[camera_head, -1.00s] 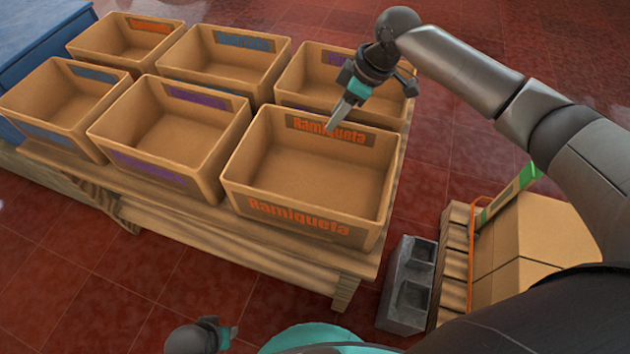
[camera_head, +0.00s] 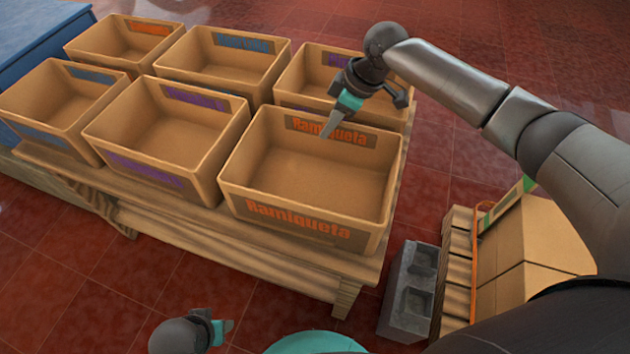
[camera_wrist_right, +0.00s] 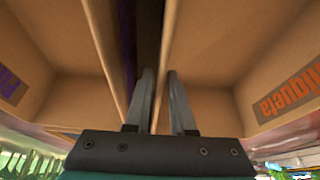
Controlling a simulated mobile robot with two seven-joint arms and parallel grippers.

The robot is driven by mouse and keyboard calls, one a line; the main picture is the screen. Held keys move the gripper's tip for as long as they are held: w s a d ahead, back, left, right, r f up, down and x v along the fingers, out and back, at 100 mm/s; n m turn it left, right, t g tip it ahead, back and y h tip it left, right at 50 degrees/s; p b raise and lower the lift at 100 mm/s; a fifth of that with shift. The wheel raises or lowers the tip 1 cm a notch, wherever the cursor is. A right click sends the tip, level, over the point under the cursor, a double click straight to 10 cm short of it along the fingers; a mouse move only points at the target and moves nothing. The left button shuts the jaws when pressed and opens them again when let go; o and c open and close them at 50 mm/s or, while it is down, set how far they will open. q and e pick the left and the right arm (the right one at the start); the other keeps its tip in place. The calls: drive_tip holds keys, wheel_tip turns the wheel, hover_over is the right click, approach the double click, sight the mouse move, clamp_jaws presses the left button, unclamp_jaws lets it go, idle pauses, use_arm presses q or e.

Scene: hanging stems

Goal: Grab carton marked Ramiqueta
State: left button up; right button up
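The carton marked Ramiqueta (camera_head: 268,212) is an open, empty tan box with orange lettering, at the front right of the carton group on a wooden pallet. My right gripper (camera_head: 326,132) points down over this carton, near its far wall label. In the right wrist view, the two fingers (camera_wrist_right: 161,95) are apart, with a carton wall edge lined up between them; contact cannot be told. The Ramiqueta label (camera_wrist_right: 287,95) shows at the right there. My left gripper (camera_head: 222,331) is low at the bottom of the head view, away from the cartons; its opening is unclear.
Several similar open cartons stand close by, including a purple-labelled one (camera_head: 150,172) directly left. All rest on the wooden pallet (camera_head: 230,243). A grey concrete block (camera_head: 408,290) and closed boxes (camera_head: 530,245) stand at the right. Red tiled floor lies in front.

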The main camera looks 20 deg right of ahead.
clamp_jaws()
idle(0.9)
